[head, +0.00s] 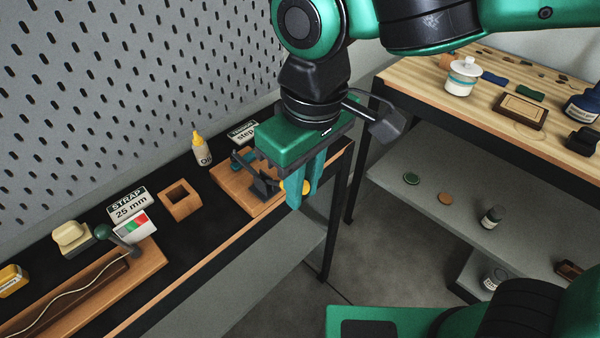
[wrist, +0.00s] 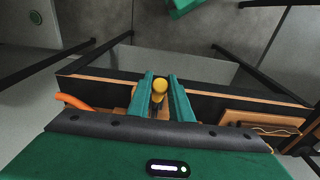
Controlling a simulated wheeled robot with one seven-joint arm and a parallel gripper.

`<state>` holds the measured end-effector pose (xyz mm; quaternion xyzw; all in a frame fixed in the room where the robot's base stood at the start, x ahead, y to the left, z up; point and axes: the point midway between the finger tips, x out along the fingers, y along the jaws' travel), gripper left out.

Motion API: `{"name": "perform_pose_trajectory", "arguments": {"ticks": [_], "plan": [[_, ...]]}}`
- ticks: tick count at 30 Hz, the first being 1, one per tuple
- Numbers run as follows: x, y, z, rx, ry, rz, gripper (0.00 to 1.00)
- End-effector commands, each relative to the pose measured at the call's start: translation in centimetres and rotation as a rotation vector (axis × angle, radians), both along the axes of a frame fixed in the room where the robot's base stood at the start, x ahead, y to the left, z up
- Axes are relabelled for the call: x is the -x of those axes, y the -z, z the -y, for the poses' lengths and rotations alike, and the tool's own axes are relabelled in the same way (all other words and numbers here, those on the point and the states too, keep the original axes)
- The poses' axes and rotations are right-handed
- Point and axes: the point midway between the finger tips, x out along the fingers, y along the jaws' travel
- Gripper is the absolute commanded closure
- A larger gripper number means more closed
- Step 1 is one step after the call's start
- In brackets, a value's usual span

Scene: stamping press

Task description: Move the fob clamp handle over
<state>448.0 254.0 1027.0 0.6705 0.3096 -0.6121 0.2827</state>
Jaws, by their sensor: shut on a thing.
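The fob clamp stands on a wooden board (head: 226,182) near the right end of the black-topped bench. Its dark bracket (head: 262,182) shows left of my fingers. The clamp handle has a round yellow knob (head: 306,187), partly hidden by my fingers in the head view. In the wrist view the yellow knob (wrist: 160,86) sits between my two teal fingers. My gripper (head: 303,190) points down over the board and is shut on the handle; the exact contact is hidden. My gripper also shows in the wrist view (wrist: 162,100).
Left along the bench are an oil bottle (head: 201,150), a square wooden block (head: 180,200), a "STRAP 25 mm" sign (head: 128,204) and a long wooden fixture (head: 90,290) with a green-knobbed lever. A "step" sign (head: 242,131) stands behind the board. A wooden-topped table (head: 440,92) is at right.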

Motion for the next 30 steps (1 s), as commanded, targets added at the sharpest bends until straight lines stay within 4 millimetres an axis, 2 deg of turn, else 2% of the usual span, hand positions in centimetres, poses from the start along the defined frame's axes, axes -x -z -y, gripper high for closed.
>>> {"name": "perform_pose_trajectory", "arguments": {"ticks": [6, 17, 30], "plan": [[0.2, 1.1, 0.8, 0.005, 0.012, 0.000, 0.94], [0.2, 1.3, 0.9, 0.005, 0.012, 0.000, 0.94], [0.6, 2.5, 1.3, 0.004, 0.012, 0.000, 0.94]]}}
